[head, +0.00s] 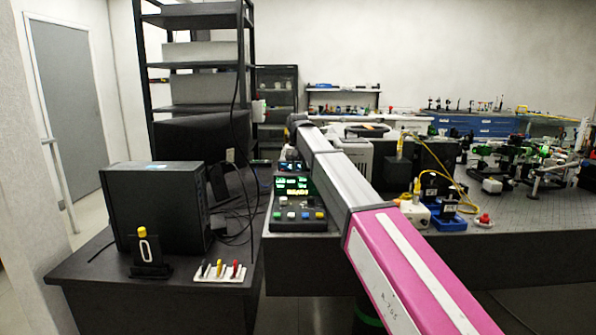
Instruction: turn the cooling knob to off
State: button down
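I cannot make out a knob labelled for cooling in the head view. A black control box (300,222) with a lit green and yellow display (293,185) and several coloured buttons or small knobs stands near the left end of the bench. At the left, a small black stand (151,270) with a white oval shape and a yellow top (141,231) stands in front of a dark box. Any marking or pointer on these parts is too small to read. My gripper is not in view.
A long pink and silver beam crosses from the lower right to the centre; I cannot tell whether it is mine. The dark box (160,205), a white holder (220,275) and loose black cables (245,215) occupy the left desk. Optical parts crowd the right bench (545,220).

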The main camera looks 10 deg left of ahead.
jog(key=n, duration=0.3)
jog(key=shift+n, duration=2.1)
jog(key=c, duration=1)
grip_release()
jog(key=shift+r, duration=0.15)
